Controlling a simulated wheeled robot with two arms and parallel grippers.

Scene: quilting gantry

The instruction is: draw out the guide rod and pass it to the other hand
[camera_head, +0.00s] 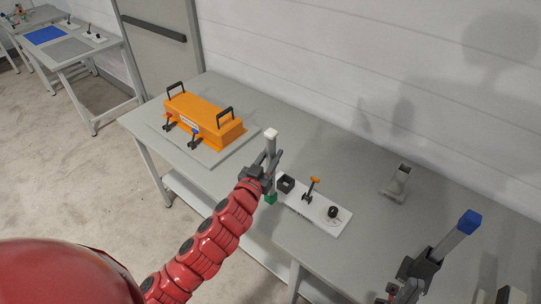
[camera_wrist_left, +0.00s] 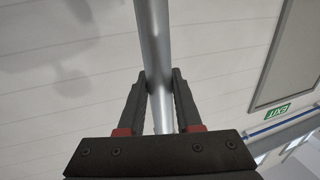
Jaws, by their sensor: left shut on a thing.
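My left gripper (camera_head: 266,172) is shut on the guide rod (camera_head: 271,146), a slim grey rod with a pale cap at the top and a green lower end. The rod stands close to upright in the jaws, near the left end of the white base plate (camera_head: 310,216). In the left wrist view the grey rod (camera_wrist_left: 153,50) runs between the two fingers (camera_wrist_left: 162,95). I cannot tell whether its green end touches anything.
An orange box (camera_head: 205,122) with black handles stands on the grey table (camera_head: 350,170). The white plate bears a black square socket (camera_head: 286,183), an orange-topped lever (camera_head: 312,188) and a black knob (camera_head: 333,212).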

